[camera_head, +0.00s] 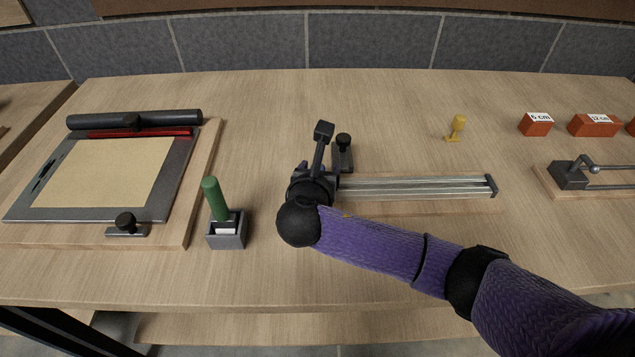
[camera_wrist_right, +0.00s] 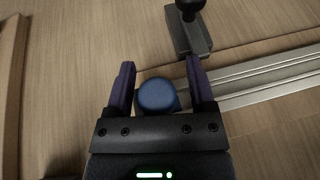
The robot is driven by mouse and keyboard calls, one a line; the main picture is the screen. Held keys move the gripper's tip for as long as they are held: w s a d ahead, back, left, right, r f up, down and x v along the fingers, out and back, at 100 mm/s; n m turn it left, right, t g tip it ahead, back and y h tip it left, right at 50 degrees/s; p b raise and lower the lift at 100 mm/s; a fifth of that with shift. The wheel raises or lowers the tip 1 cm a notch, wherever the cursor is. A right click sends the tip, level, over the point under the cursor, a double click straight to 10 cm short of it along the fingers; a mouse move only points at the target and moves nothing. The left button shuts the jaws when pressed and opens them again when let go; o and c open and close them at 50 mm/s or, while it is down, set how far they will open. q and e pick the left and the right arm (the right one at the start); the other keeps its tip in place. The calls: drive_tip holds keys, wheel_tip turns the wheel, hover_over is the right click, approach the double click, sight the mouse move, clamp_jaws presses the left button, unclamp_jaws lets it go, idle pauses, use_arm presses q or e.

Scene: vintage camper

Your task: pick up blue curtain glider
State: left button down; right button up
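In the right wrist view the blue curtain glider (camera_wrist_right: 157,96) shows as a round blue top between the two fingers of my right gripper (camera_wrist_right: 160,64). The fingers are apart, with a visible gap on the right finger's side; the left finger is close to the glider, and I cannot tell if it touches. In the head view my right gripper (camera_head: 312,184) points down at the left end of the metal curtain track (camera_head: 420,187), and my arm hides the glider there. My left gripper is in neither view.
A black-knobbed grey block (camera_head: 343,150) stands just behind the track's left end. A grey holder (camera_head: 227,236) with a green handle stands to the left, beside a framed board (camera_head: 110,175). A yellow piece (camera_head: 457,126) and orange blocks (camera_head: 536,124) stand at the back right.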

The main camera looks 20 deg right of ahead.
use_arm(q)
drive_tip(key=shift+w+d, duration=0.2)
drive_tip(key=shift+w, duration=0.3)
use_arm(e)
clamp_jaws()
